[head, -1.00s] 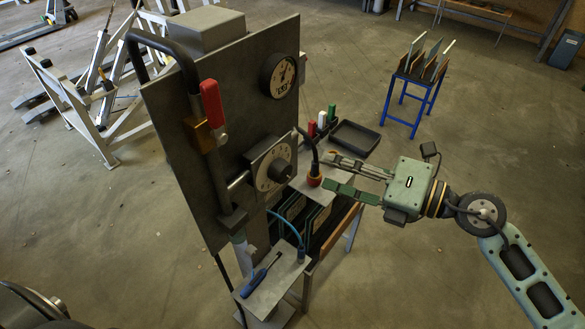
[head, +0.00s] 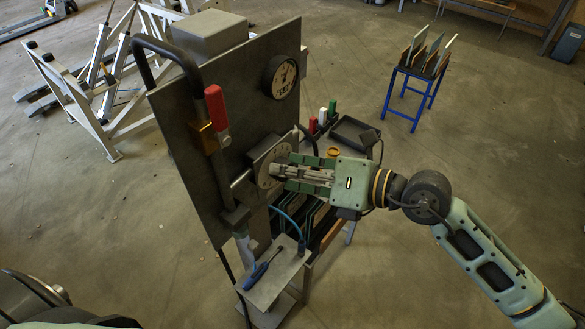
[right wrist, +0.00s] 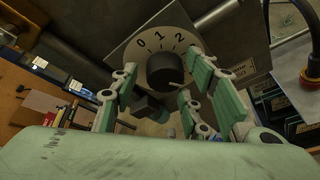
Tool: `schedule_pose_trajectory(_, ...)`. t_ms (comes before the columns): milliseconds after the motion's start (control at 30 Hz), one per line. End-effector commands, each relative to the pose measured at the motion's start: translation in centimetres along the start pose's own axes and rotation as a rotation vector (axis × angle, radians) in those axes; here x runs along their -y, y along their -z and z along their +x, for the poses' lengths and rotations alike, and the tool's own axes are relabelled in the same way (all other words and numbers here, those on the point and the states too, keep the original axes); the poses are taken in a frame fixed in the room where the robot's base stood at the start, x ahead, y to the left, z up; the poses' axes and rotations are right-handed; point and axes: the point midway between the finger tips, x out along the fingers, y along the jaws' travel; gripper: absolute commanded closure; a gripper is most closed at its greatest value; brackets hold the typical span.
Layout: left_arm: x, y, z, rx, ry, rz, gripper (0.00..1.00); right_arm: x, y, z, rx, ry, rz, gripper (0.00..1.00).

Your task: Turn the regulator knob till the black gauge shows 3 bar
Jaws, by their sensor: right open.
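The regulator knob (right wrist: 165,70) is dark and round, in front of a pale dial plate (right wrist: 152,38) marked 0, 1, 2. In the head view the plate (head: 264,168) is on the upright metal panel, with the knob hidden behind my fingers. My right gripper (head: 280,172) is level with the knob. In the right wrist view its fingers (right wrist: 163,68) are open on either side of the knob; I cannot tell whether they touch it. The black gauge (head: 282,77) is higher on the panel; its needle is too small to read. My left gripper is not in view.
A red-handled lever (head: 216,107) and bent pipe are on the panel's left. A small shelf (head: 275,283) holds a blue-handled tool below. A blue stand (head: 405,92) is behind, with open floor around it.

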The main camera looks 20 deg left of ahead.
Motion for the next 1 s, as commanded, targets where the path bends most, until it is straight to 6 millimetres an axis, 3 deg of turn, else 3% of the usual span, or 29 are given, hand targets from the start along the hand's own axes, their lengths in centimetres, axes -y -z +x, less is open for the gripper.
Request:
schedule_pose_trajectory(133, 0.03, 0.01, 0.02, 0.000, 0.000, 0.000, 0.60, 0.01, 0.01, -0.01, 0.000, 0.000, 0.000, 0.59)
schedule_pose_trajectory(567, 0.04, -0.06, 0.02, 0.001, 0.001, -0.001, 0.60, -0.12, 0.00, -0.01, 0.000, -0.003, 0.001, 0.97)
schedule_pose_trajectory(1000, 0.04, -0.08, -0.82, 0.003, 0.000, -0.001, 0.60, -0.53, -0.05, 0.00, 0.008, 0.025, -0.094, 0.97)
